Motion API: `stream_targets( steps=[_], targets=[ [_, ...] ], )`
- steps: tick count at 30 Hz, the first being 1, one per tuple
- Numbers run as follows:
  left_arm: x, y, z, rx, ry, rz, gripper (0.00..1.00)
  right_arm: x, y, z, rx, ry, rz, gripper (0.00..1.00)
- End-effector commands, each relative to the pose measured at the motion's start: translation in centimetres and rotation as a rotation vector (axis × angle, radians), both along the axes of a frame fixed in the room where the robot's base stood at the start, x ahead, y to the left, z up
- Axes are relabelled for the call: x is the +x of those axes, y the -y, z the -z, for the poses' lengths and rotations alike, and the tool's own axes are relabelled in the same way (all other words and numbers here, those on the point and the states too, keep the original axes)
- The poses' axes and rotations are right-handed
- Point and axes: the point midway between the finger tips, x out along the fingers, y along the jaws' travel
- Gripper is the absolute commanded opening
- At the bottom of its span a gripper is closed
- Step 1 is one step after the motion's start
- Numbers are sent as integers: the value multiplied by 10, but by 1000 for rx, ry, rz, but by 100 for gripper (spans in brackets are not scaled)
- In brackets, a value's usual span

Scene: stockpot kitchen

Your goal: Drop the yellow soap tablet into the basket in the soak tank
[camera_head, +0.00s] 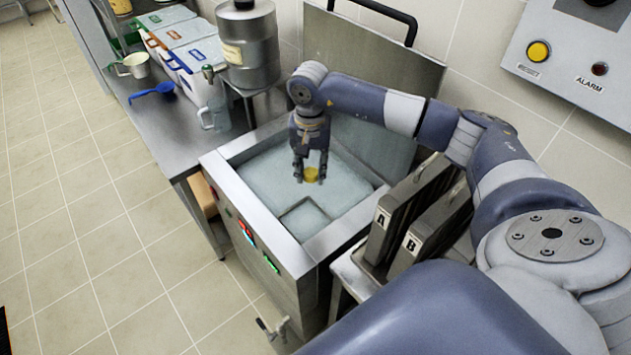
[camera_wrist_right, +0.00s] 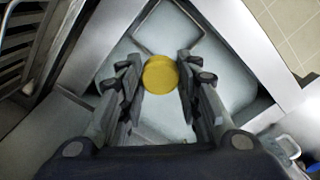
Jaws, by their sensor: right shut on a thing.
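A round yellow soap tablet (camera_head: 310,175) is held between the fingertips of my right gripper (camera_head: 311,172), above the soak tank (camera_head: 245,198). In the right wrist view the tablet (camera_wrist_right: 160,73) sits between both fingers of the gripper (camera_wrist_right: 158,80). The tank is a steel box with pale liquid inside. A square outline, likely the basket (camera_head: 304,218), shows in the liquid toward the tank's front corner, a little below the gripper in the head view. In the wrist view a square outline also lies beyond the tablet. My left gripper is not in view.
A steel counter (camera_head: 180,135) at the left holds a blue scoop (camera_head: 152,93), a white cup (camera_head: 134,65), lidded bins and a clear jug (camera_head: 213,115). A metal canister (camera_head: 248,45) stands behind the tank. Panels marked A and B (camera_head: 415,210) stand right of it.

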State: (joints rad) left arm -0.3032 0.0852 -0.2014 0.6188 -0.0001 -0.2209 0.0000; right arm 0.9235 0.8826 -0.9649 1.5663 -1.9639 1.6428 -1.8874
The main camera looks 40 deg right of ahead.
Motion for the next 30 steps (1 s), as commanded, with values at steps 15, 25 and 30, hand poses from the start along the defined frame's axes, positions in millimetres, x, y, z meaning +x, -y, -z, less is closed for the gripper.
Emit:
stream_targets(
  steps=[15, 25, 30],
  targets=[
    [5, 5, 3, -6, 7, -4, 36, 1, 0, 8, 1, 2, -1, 55],
    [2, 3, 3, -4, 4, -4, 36, 1, 0, 5, 0, 3, -1, 55],
    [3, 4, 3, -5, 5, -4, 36, 2, 0, -17, 1, 7, 0, 55]
  ],
)
